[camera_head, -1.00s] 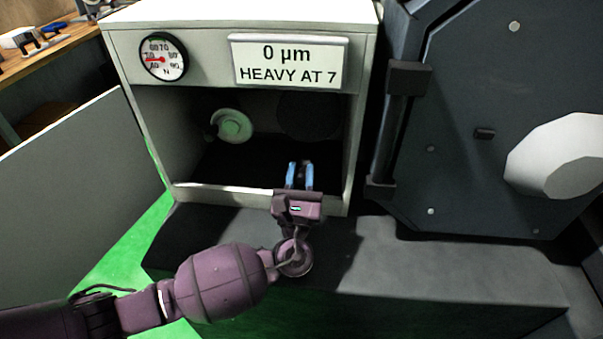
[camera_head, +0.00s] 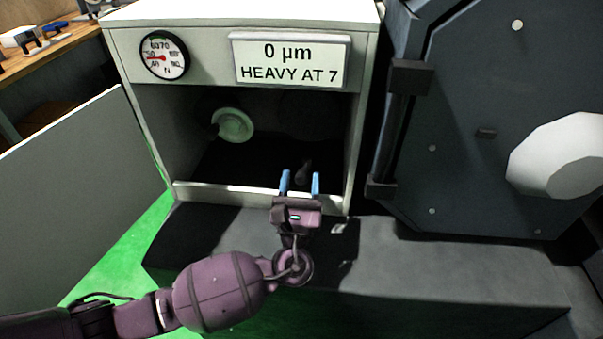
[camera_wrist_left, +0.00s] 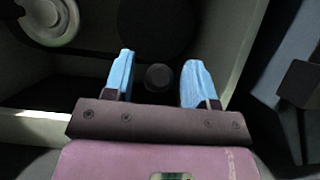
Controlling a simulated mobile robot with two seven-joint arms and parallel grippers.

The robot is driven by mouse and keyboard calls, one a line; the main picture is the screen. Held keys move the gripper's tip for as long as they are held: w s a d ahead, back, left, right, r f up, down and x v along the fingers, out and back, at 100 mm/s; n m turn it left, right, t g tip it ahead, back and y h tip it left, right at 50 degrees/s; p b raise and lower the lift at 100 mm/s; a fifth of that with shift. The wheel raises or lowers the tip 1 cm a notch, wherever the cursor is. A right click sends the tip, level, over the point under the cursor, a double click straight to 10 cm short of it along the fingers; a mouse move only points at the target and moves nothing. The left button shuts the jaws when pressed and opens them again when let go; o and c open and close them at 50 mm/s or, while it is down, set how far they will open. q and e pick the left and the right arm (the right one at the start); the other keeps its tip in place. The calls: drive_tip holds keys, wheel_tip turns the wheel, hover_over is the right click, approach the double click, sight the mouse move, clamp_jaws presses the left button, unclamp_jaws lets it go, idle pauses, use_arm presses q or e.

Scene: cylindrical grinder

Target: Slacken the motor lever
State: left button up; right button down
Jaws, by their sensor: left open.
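The motor lever appears as a small dark rounded knob (camera_head: 303,172) inside the open compartment of the white cabinet, low and toward the right. Its round end (camera_wrist_left: 158,77) also shows in the left wrist view, seen nearly end-on in the gap between the fingers. My left gripper (camera_head: 300,183) is open, with its two blue fingers spread at the compartment's front sill. The fingers are on either side of the knob's line and a little short of it, apparently not touching it. The lever's lower part is lost in shadow. My right gripper is not in view.
A pale green pulley (camera_head: 233,125) sits at the compartment's left. The cabinet front bears a round dial (camera_head: 164,55) and a sign (camera_head: 290,61) reading "0 µm HEAVY AT 7". A large dark housing (camera_head: 465,120) stands at the right.

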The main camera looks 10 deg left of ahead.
use_arm(q)
drive_tip(key=v, duration=0.9)
drive_tip(key=shift+b, duration=0.35)
